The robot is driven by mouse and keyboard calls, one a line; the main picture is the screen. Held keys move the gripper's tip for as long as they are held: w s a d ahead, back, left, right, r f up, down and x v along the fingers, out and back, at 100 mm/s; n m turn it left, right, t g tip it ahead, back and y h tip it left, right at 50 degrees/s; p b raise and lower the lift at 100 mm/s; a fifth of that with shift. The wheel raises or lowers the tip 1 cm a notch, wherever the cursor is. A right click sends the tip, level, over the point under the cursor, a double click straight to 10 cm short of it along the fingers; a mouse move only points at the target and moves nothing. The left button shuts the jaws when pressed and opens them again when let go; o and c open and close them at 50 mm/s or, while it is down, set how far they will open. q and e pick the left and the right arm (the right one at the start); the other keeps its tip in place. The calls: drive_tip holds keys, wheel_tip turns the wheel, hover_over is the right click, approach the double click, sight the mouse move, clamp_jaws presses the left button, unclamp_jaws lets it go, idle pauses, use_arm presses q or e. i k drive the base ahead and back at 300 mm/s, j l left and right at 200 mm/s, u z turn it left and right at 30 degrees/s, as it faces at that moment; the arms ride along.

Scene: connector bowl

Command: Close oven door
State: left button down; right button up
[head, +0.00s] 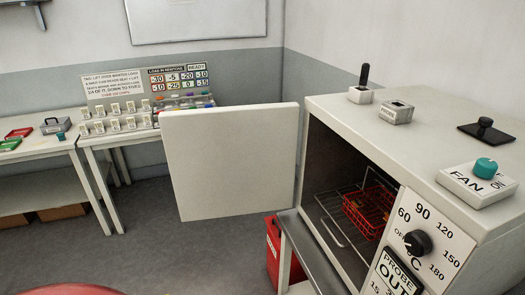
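The white oven (365,125) stands at the right. Its door (230,160) is a plain pale panel and stands wide open, swung out to the left from the far side of the opening. The oven's dark inside (335,165) is exposed, with a wire rack (340,222) and a red wire basket (370,208) on it. The front panel has a black temperature dial (418,242) and a "PROBE OUT" sign (398,274). Neither of my grippers is in view.
A grey ledge (308,255) sits below the opening, with a red container (273,245) on the floor beside it. A bench (100,138) with a sign board stands behind the door. The oven top holds a fan switch (477,182) and several fittings. Floor is clear left of the door.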

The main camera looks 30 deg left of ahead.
sight(228, 162)
drive_tip(key=j+z, duration=0.3)
drive_tip(key=j, duration=0.8)
drive_tip(key=k+j+z, duration=0.1)
drive_tip(key=j+z, duration=0.2)
drive_tip(key=j, duration=0.8)
drive_tip(key=j+z, duration=0.2)
drive_tip(key=j, duration=0.25)
drive_tip(key=k+j+z, duration=0.2)
drive_tip(key=j, duration=0.25)
drive_tip(key=k+j+z, duration=0.2)
drive_tip(key=j, duration=0.25)
drive_tip(key=j+z, duration=0.2)
drive_tip(key=j, duration=0.2)
drive_tip(key=k+j+z, duration=0.2)
drive_tip(key=j, duration=0.2)
drive_tip(key=k+j+z, duration=0.2)
drive_tip(key=j+z, duration=0.45)
drive_tip(key=j, duration=1.55)
drive_tip(key=k+j+z, duration=0.6)
drive_tip(key=j+z, duration=0.2)
